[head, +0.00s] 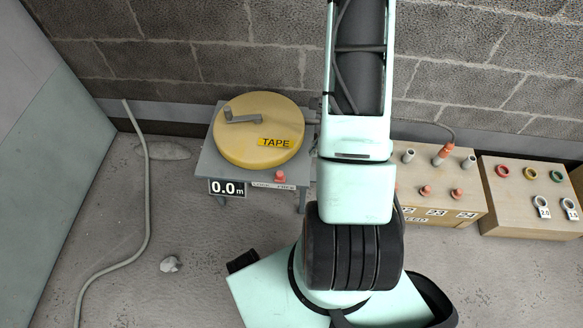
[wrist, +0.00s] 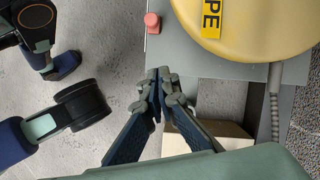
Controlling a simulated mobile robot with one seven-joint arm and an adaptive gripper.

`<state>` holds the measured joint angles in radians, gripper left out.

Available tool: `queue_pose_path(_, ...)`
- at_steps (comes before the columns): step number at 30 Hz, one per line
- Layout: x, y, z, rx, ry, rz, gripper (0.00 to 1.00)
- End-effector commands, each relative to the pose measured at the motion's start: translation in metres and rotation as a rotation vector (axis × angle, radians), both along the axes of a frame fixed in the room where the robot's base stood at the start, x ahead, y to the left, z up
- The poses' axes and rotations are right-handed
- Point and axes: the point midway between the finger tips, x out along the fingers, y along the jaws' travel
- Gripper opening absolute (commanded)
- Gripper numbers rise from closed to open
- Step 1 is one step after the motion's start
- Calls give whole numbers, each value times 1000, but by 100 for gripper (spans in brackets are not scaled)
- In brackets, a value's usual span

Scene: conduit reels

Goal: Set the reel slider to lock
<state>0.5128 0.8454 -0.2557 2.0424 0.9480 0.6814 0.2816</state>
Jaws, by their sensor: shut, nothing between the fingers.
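The yellow tape reel (head: 245,145) with a grey crank lies on a small grey stand. Its red slider knob (head: 280,176) sits on the stand's front edge, above a small label strip (head: 273,186) whose words are hard to read. The knob is right of the strip's middle. In the wrist view the knob (wrist: 152,22) is near the top, left of the reel (wrist: 240,25). My gripper (wrist: 158,78) is shut and empty, below the knob in that picture and apart from it. In the head view my arm hides the fingers.
A display (head: 227,188) reading 0.0 m hangs left of the strip. A wooden box (head: 440,190) with red and grey plugs and another box (head: 530,222) with coloured rings stand at right. A grey conduit (head: 145,190) runs along the floor at left.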

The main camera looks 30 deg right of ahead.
Motion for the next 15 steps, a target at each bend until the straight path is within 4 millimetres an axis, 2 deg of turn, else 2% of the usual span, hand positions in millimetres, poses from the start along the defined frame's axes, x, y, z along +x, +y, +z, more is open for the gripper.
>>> queue_pose_path(4, 1, 2, -6, 0, 1, 1, 0)
queue_pose_path(7, 2, 6, -19, 0, 1, 3, 0)
queue_pose_path(15, 7, 27, -73, 2, 2, 3, 0)
